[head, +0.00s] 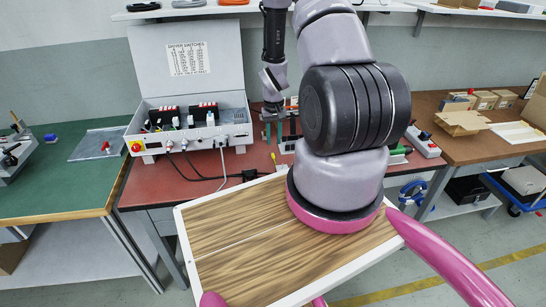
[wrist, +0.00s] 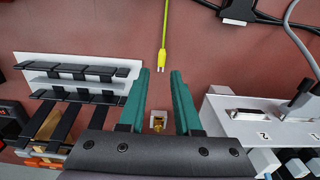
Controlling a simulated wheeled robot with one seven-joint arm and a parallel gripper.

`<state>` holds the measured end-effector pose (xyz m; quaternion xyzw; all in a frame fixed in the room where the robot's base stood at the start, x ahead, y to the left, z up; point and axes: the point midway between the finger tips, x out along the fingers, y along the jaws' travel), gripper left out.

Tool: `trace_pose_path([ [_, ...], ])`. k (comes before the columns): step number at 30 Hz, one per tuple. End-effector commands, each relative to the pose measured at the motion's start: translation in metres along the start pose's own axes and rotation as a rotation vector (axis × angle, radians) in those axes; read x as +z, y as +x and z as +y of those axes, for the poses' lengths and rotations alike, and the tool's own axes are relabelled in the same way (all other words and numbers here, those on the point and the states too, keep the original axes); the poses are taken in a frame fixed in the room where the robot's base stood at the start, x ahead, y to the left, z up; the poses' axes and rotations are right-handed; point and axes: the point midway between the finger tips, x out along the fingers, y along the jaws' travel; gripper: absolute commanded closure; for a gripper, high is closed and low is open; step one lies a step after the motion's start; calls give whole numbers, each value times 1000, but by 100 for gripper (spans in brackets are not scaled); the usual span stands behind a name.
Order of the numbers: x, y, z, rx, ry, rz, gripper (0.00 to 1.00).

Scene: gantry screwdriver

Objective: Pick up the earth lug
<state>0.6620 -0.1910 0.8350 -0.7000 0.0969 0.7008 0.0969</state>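The earth lug (wrist: 162,69) is a small fork-shaped end on a yellow-green wire (wrist: 166,30). In the wrist view it lies on the reddish-brown bench top, pointing down the picture toward my gripper. My gripper (wrist: 161,73) has two teal fingers, spread apart with nothing held between them. In the picture the lug shows at the gap between the fingertips; I cannot tell the height between them. I cannot make out the lug in the head view, where my gripper (head: 275,132) is small, beside the control box.
A small fitting with a brass piece (wrist: 158,123) shows between the fingers. A white rack with black bars (wrist: 75,68) stands left, a grey connector block (wrist: 245,115) right. A black plug (wrist: 238,12) and grey cable lie beyond. The open control box (head: 195,125) stands on the bench.

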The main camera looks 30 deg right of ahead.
Motion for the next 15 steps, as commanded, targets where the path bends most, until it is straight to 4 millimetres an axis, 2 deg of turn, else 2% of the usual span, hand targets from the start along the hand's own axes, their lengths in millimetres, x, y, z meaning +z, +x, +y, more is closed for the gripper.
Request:
trace_pose_path([
  [7,-1,21,-1,0,1,-1,68],
  [15,-2,58,-3,0,1,-1,68],
])
